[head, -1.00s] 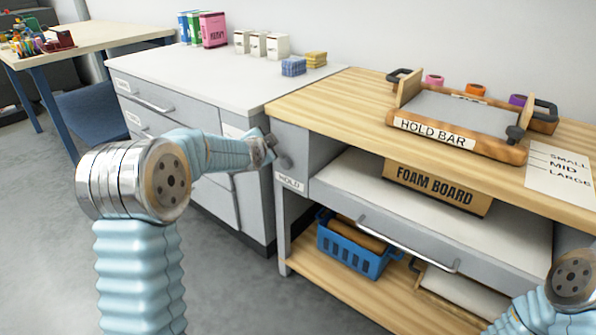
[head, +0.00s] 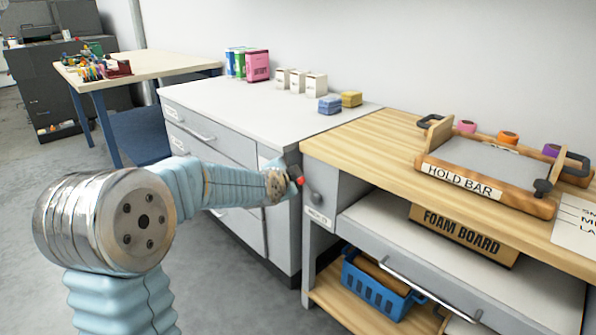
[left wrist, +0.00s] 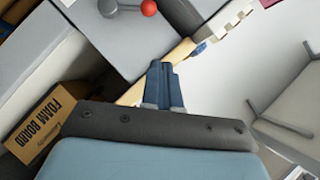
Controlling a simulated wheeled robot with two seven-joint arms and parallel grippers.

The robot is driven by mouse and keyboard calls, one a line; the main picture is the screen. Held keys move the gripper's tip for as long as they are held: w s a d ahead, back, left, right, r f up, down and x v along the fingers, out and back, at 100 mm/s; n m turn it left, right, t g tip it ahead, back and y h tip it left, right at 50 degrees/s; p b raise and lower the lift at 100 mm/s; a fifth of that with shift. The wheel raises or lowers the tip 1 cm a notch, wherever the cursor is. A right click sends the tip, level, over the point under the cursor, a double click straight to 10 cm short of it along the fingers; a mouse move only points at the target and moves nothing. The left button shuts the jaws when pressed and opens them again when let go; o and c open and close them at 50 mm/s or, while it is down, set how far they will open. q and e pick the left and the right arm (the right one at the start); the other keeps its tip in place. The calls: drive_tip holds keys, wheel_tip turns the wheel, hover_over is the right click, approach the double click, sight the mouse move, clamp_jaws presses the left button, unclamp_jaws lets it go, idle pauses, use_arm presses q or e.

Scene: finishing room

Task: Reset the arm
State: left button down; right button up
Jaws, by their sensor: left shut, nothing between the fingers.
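My left arm reaches in from the left, and its gripper (head: 292,174) is at the front left corner of the wooden workbench (head: 375,150). In the left wrist view its fingers (left wrist: 163,85) are shut with nothing between them. A grey lever with a red ball end (left wrist: 148,8) shows ahead of the fingers, apart from them in that picture. In the head view the lever's grey knob (head: 316,198) is on the bench's end panel above a label, and its red end is partly hidden by my gripper. My right gripper is out of view.
A hold-bar fixture (head: 484,187) stands on the bench. A FOAM BOARD box (head: 462,234) and a blue basket (head: 375,290) are below. A drawer cabinet (head: 250,113) adjoins the bench at left, with small boxes along its back. Floor is clear at left.

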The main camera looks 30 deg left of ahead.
use_arm(q)
drive_tip(key=shift+s+r, duration=0.2)
drive_tip(key=shift+s, duration=0.3)
drive_tip(key=s+d+f+n+g+h, duration=0.1)
drive_tip(key=s+d+f+g, duration=0.2)
drive_tip(key=f, duration=0.7)
drive_tip(key=s+d+f+n+g, duration=0.1)
drive_tip(key=s+d+f+n, duration=0.2)
drive_tip(key=f, duration=0.6)
drive_tip(key=s+d+f+g+h, duration=0.15)
drive_tip(key=d+f, duration=0.35)
drive_tip(key=f, duration=0.5)
drive_tip(key=s+d+f+n+g+h, duration=0.1)
drive_tip(key=s+d+f, duration=0.3)
drive_tip(key=s, duration=0.4)
drive_tip(key=s+d+f+n+g+h, duration=0.1)
drive_tip(key=s+d+f+n+g, duration=0.3)
drive_tip(key=s+f, duration=0.2)
drive_tip(key=s+d+f+n+g+h, duration=0.1)
drive_tip(key=s+d+f, duration=0.3)
drive_tip(key=s, duration=0.6)
drive_tip(key=shift+f+n+g, duration=0.6)
drive_tip(key=shift+n+g, duration=0.1)
drive_tip(key=shift+g, duration=0.05)
drive_tip(key=shift+d, duration=0.1)
